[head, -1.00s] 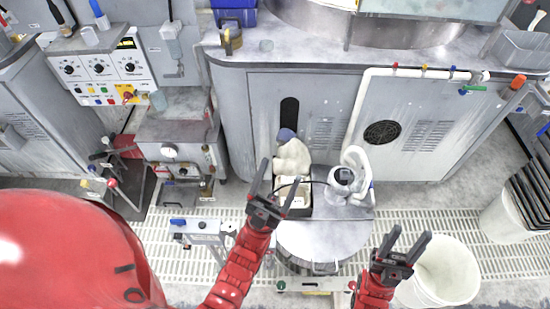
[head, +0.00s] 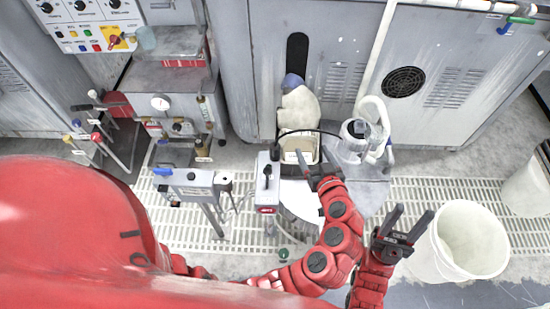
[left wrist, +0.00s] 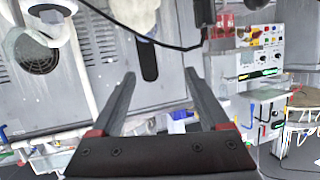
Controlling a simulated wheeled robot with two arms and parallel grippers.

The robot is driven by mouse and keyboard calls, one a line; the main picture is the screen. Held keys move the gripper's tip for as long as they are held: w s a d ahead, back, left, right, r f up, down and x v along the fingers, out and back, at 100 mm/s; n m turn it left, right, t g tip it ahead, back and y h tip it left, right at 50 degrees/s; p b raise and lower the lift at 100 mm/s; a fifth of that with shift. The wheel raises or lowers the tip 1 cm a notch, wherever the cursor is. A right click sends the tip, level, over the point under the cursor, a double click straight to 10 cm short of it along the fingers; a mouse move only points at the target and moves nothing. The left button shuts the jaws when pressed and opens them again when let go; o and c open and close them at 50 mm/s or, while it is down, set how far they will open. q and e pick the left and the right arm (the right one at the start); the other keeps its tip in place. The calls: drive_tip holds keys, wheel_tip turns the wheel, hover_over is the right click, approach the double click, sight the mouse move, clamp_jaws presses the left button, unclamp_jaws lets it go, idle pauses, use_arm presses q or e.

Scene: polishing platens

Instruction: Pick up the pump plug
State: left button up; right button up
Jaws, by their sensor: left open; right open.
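A black cable (head: 281,136) arches over a white tub (head: 299,149) on a round-topped stand. The cable also crosses the top of the left wrist view (left wrist: 110,20), with a dark end near its right side. I cannot clearly make out the pump plug; it may be at an end of this cable. My left gripper (head: 314,157) is open and empty, beside the tub in the head view. Its two fingers also show in the left wrist view (left wrist: 160,77), below the cable and apart from it. My right gripper (head: 414,214) is open and empty, left of a white bucket.
A grey box with a red lower end (head: 266,184) stands left of my left gripper. A clear jug (head: 354,138) and white hose are right of the tub. The white bucket (head: 470,240) is at the right. Grey cabinets (head: 440,60) stand behind. Grated floor (head: 425,190) lies between.

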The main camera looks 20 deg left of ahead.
sight(273, 148)
use_arm(q)
drive_tip(key=s+a+f+n+g+y+b, duration=0.1)
drive_tip(key=s+a+f+n+g+y, duration=0.15)
drive_tip(key=s+a+n, duration=0.2)
drive_tip(key=shift+m+g, duration=0.25)
drive_tip(key=x, duration=0.9)
drive_tip(key=shift+w+a+f, duration=0.1)
drive_tip(key=shift+w+a, duration=0.15)
drive_tip(key=shift+a, duration=0.05)
drive_tip(key=x, duration=0.5)
drive_tip(key=shift+w+d+f, duration=0.1)
drive_tip(key=shift+w+f, duration=0.35)
clamp_jaws()
